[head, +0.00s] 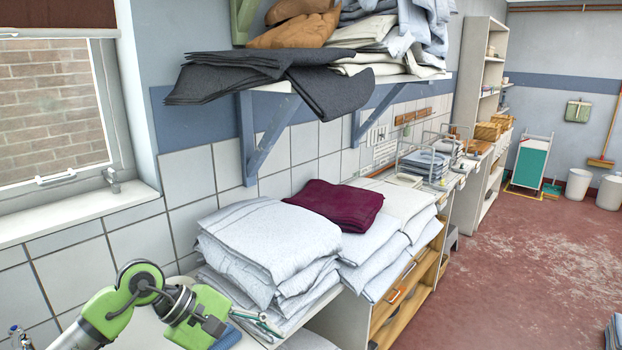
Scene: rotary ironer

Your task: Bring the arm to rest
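My green and grey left arm comes in at the lower left, bent, with its end low in front of the white counter. My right arm and gripper are not in view.
A maroon folded cloth (337,204) lies on the linen stacks. A wall shelf (270,87) holding dark and white cloths overhangs the counter. A blue item (229,337) lies beside the gripper. The red floor (520,260) at right is mostly clear.

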